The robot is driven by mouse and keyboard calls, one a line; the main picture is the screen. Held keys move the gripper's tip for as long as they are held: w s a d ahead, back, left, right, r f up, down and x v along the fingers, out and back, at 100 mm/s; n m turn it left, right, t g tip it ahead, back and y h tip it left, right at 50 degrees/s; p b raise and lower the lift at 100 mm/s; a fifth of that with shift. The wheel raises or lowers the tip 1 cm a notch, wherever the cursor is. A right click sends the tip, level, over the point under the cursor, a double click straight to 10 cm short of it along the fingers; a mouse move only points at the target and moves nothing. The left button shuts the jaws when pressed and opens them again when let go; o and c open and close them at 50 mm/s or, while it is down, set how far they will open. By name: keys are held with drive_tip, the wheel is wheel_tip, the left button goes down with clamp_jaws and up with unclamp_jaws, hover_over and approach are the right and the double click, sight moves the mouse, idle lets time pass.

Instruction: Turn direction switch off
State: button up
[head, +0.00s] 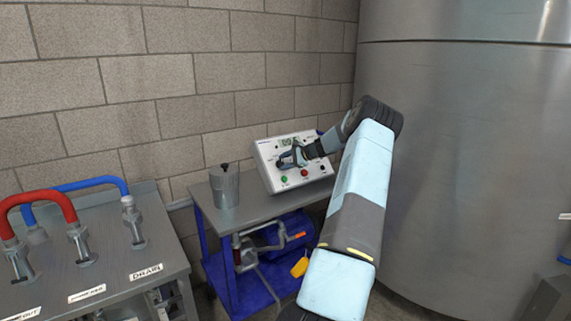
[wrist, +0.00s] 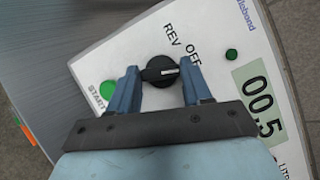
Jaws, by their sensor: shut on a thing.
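The direction switch (wrist: 158,71) is a black rotary knob with a white pointer mark, on a white control box (head: 266,170). In the wrist view the REV and OFF labels are printed above it. The white mark points right, just below the OFF lettering, towards one finger. Any label behind that finger is hidden. My gripper (wrist: 160,80) is shut on the knob, with one finger at each end of its bar. In the head view my gripper (head: 281,163) is at the box face and largely hides the switch.
The box carries a green START button (head: 284,179), a red button (head: 304,172) and a display (wrist: 259,103) reading 00.5. A metal jug (head: 224,188) stands left of the box on the cart (head: 245,207). A large steel tank (head: 470,150) is close on the right.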

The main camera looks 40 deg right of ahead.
drive_tip(key=shift+n+g, duration=0.9)
drive_tip(key=shift+n, duration=0.8)
drive_tip(key=shift+a+f, duration=0.1)
drive_tip(key=o, duration=1.1)
drive_tip(key=shift+c, duration=0.2)
drive_tip(key=shift+w, duration=0.1)
drive_tip(key=v, duration=1.4)
drive_tip(key=shift+d, duration=0.2)
drive_tip(key=shift+w, duration=0.15)
